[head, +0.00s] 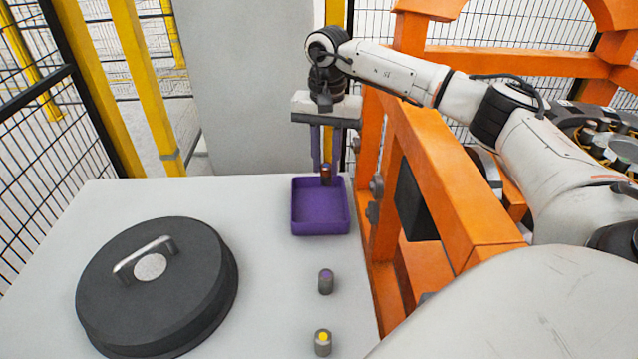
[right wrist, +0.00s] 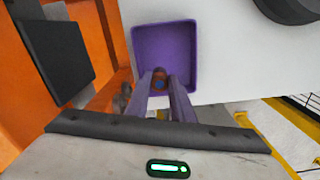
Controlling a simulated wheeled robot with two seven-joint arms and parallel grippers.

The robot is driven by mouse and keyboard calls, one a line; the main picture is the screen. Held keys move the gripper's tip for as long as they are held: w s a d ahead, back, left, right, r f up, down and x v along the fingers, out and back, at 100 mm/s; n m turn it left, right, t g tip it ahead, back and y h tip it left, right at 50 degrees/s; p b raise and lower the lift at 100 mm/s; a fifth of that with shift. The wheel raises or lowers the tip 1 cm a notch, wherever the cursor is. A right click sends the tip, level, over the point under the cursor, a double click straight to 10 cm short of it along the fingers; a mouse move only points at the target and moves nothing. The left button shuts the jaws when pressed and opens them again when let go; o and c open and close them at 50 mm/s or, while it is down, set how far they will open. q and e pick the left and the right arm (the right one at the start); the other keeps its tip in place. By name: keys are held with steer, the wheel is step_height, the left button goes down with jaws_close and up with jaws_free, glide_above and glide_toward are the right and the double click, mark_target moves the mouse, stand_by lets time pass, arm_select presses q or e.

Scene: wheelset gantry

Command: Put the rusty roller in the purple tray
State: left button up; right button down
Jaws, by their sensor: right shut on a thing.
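The purple tray (head: 320,221) lies on the white table near its back right edge. The rusty roller (head: 325,175) is a small brown cylinder, held upright between the fingers of my right gripper (head: 327,168) over the back part of the tray. My right gripper is shut on the roller. I cannot tell whether the roller touches the tray floor. My left gripper is not in view.
A large black lidded disc (head: 157,285) fills the table's left. The orange gantry frame (head: 440,180) borders the table's right side.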

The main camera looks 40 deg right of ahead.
steer(key=c, duration=1.5)
jaws_free()
steer(key=shift+o, duration=0.2)
step_height(320, 180, up, 10)
steer(key=shift+r, duration=0.25)
